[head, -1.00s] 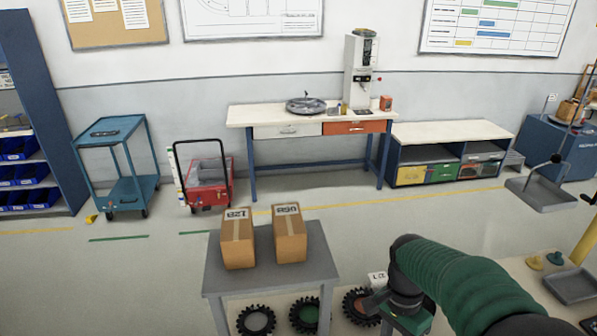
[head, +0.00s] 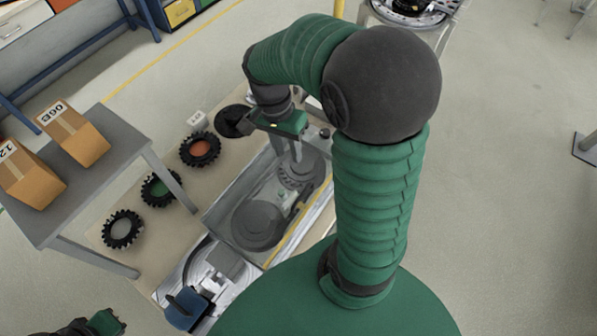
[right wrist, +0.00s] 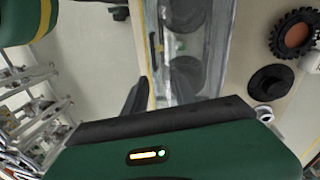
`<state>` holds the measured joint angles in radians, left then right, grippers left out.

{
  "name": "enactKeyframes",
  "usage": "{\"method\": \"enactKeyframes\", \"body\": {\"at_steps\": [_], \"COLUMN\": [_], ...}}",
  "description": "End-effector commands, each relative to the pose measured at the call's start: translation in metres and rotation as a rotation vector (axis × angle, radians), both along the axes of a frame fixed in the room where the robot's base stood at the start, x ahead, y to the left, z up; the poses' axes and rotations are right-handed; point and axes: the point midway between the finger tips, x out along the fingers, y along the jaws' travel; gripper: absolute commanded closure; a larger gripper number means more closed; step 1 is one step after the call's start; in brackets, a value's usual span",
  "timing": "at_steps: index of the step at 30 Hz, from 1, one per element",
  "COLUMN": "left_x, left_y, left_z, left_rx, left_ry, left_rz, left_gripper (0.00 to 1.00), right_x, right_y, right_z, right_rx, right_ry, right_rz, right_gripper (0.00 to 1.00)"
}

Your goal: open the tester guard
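The tester guard (head: 222,207) is a long clear cover over grey pulleys (head: 258,224) on the bench. A yellow strip runs along its near right edge. It looks closed. The guard also shows at the top middle of the right wrist view (right wrist: 218,45). My right gripper (head: 290,152) is over the far end of the guard, fingers pointing down. Its dark fingers look apart in the right wrist view (right wrist: 160,92), with nothing seen held. I cannot tell whether they touch the guard. My left gripper (head: 100,324) is cut off at the bottom left.
Several toothed black wheels, one with an orange centre (head: 202,149), lie left of the guard. A grey table (head: 120,150) carries two cardboard boxes (head: 75,135). A blue-topped item (head: 187,308) stands at the bench's near end. The floor at right is mostly clear.

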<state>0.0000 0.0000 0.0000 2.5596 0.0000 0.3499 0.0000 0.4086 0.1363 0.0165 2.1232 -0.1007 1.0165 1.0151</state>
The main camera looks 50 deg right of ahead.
Motion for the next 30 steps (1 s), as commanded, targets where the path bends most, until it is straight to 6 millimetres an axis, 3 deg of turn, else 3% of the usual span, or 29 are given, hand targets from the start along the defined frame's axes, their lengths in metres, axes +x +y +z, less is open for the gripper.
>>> {"method": "enactKeyframes", "body": {"at_steps": [3, 7, 21, 25, 30], "left_x": [0.0, 0.0, 0.0, 0.0, 0.0], "left_y": [0.0, 0.0, 0.0, 0.0, 0.0], "left_z": [0.004, 0.003, 0.007, 0.007, 0.007], "left_rx": [0.0, 0.0, 0.0, 0.0, 0.0], "left_ry": [0.0, 0.001, 0.001, 0.0, 0.001], "left_rz": [0.0, 0.0, 0.0, 0.0, 0.0], "left_gripper": [1.0, 1.0, 1.0, 1.0, 1.0], "right_x": [-0.007, -0.011, -0.035, -0.039, -0.04], "right_y": [-0.013, -0.013, -0.014, -0.014, -0.015], "right_z": [0.01, -0.004, -0.121, -0.143, -0.154], "right_rx": [-0.013, -0.014, -0.01, -0.012, -0.013], "right_ry": [0.038, 0.044, 0.045, 0.042, 0.038], "right_rz": [-0.14, -0.149, -0.144, -0.144, -0.145], "right_gripper": [0.68, 0.68, 0.68, 0.68, 0.68]}}
